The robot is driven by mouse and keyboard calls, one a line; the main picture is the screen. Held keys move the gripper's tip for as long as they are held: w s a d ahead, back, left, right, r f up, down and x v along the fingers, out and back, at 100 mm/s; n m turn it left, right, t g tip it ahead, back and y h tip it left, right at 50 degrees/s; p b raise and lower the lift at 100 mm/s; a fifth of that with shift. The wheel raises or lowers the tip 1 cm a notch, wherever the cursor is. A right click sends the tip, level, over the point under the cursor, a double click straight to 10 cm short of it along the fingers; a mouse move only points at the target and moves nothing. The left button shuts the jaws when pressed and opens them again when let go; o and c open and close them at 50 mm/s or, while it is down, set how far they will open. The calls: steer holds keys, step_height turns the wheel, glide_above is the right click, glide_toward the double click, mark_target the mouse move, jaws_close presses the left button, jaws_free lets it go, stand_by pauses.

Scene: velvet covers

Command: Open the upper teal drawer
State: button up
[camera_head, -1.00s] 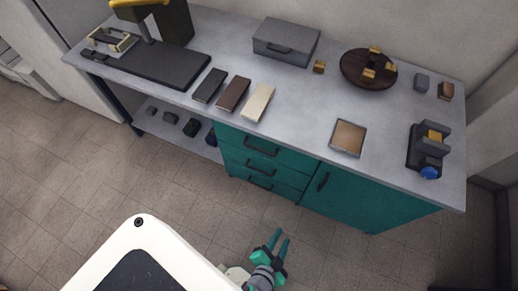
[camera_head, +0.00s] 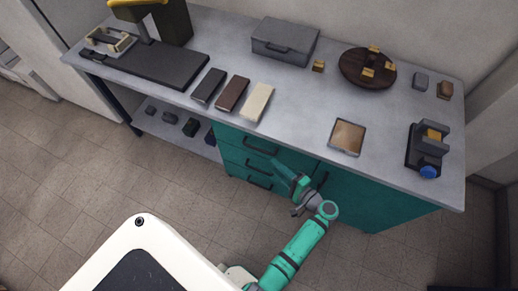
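The upper teal drawer (camera_head: 232,136) is at the top of the drawer stack under the grey worktop. Its dark bar handle (camera_head: 260,147) is visible, and the drawer looks closed. My gripper (camera_head: 279,166) is in front of the drawer stack, just below and to the right of that handle in the picture. Its fingers point up and left toward the drawer fronts. A gap between gripper and handle seems to show, but the depth is unclear. The fingers overlap in this view, so I cannot tell whether they are open or shut.
Lower drawers with dark handles (camera_head: 258,182) sit beneath. A teal cabinet door (camera_head: 360,195) stands to the right, partly behind my arm. The worktop (camera_head: 300,100) holds books, a grey box (camera_head: 285,41) and a square tray (camera_head: 347,137). The tiled floor (camera_head: 130,200) at left is clear.

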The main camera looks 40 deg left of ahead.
mark_target(259, 149)
steer(key=shift+g+y, duration=0.3)
steer(key=a, duration=0.3)
steer(key=w+a, duration=0.1)
steer(key=a, duration=0.3)
steer(key=w+a, duration=0.1)
steer(key=a, duration=0.2)
steer(key=shift+w+a+r, duration=0.1)
steer(key=shift+a+r, duration=0.1)
steer(key=shift+r, duration=0.1)
jaws_close()
